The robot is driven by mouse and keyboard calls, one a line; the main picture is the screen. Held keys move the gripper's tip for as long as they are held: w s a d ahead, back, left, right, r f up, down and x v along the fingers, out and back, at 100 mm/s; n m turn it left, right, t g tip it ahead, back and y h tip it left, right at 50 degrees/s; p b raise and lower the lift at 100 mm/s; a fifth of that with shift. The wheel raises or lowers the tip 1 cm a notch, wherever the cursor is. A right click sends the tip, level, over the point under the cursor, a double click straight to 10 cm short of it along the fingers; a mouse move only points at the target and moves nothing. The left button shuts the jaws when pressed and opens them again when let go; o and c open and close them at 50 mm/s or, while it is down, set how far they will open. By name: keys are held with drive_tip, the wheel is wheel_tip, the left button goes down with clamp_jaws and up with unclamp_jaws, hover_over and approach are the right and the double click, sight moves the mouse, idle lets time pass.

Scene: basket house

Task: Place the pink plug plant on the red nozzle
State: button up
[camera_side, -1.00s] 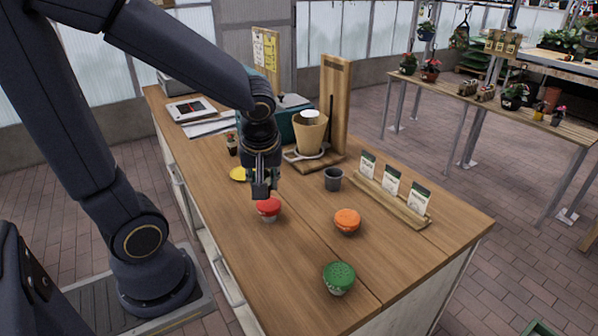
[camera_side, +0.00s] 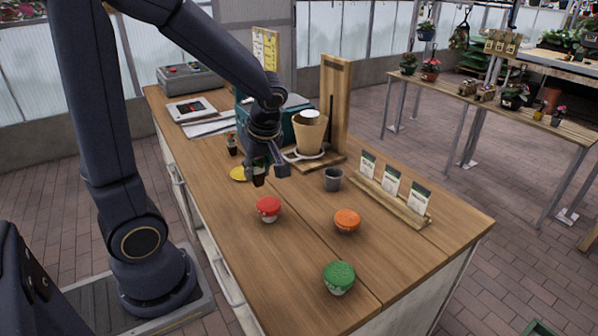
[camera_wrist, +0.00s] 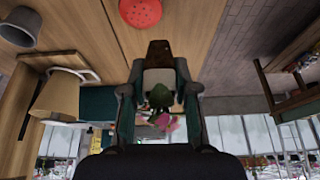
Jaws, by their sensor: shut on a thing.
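The pink plug plant shows in the wrist view, with its pink flower (camera_wrist: 166,122), green leaves and brown root plug (camera_wrist: 159,50). My gripper (camera_wrist: 158,88) is shut on it, with the plug pointing out beyond the fingertips. In the side view my gripper (camera_side: 269,171) is tilted above the table, and the dark plug (camera_side: 259,179) shows at its tip. The red nozzle (camera_side: 268,209) is a domed cap on the table, below and apart from the plant. It also shows in the wrist view (camera_wrist: 140,11), beyond the plug. The flower is hidden in the side view.
An orange cap (camera_side: 347,221) and a green cap (camera_side: 339,277) stand nearer the front. A grey cup (camera_side: 333,180), a seed packet rack (camera_side: 393,200) and a tan cone on a stand (camera_side: 309,137) are to the right.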

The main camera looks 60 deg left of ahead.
drive_tip(key=w+f, duration=0.2)
drive_tip(key=shift+w+a+f, duration=0.1)
drive_tip(key=shift+a+f, duration=0.25)
drive_tip(key=shift+a, duration=0.05)
drive_tip(key=shift+w+f, duration=0.2)
drive_tip(key=shift+f, duration=1.55)
drive_tip(key=shift+f, duration=0.15)
drive_tip(key=o, duration=0.9)
drive_tip(key=shift+c, duration=0.2)
